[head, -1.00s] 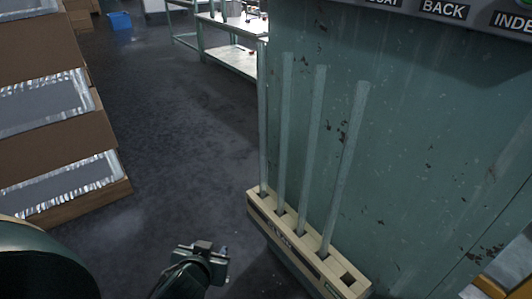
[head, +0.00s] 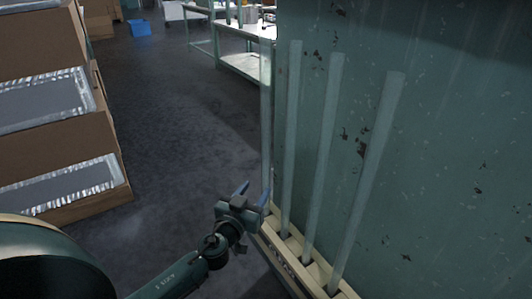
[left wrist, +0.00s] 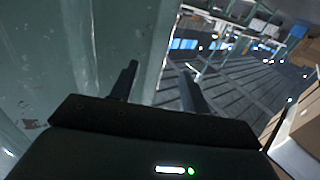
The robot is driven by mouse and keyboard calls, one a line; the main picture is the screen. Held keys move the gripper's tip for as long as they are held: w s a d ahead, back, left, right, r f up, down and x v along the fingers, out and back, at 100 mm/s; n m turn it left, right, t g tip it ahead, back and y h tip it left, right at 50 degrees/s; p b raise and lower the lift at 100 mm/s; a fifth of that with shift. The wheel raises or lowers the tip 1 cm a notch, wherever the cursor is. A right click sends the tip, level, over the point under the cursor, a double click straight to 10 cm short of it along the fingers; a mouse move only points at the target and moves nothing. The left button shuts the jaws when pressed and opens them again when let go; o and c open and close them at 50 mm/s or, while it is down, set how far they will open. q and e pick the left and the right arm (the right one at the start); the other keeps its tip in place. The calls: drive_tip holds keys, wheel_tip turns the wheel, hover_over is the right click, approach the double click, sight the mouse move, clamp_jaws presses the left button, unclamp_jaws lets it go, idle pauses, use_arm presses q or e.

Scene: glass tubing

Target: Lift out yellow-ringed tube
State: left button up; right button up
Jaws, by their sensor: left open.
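Several tall, pale glass tubes stand in a wooden rack (head: 318,271) against the green machine side. The farthest tube (head: 265,110) is at the left end, and another tube (head: 291,130) is beside it. I see no yellow ring on any tube. My left gripper (head: 256,189) is open and empty at the rack's far end, close to the farthest tube's lower part. In the left wrist view, a pale upright tube (left wrist: 165,40) shows between the open fingers (left wrist: 159,72); whether it is within their reach, I cannot tell. My right gripper is out of view.
The green machine panel (head: 440,170) stands right behind the tubes. Brown cartons with silvery trays (head: 45,100) are stacked at the left. A workbench (head: 242,65) and a blue bin (head: 140,28) are farther back. The dark floor (head: 175,130) between is clear.

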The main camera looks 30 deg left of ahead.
sight(264, 179)
use_arm(q)
drive_tip(key=w, duration=0.5)
drive_tip(key=shift+w+r+p, duration=0.2)
drive_tip(key=shift+w+p, duration=0.1)
drive_tip(key=shift+p, duration=0.05)
drive_tip(key=shift+w+f, duration=0.1)
drive_tip(key=shift+w, duration=0.45)
drive_tip(key=shift+c, duration=0.3)
clamp_jaws()
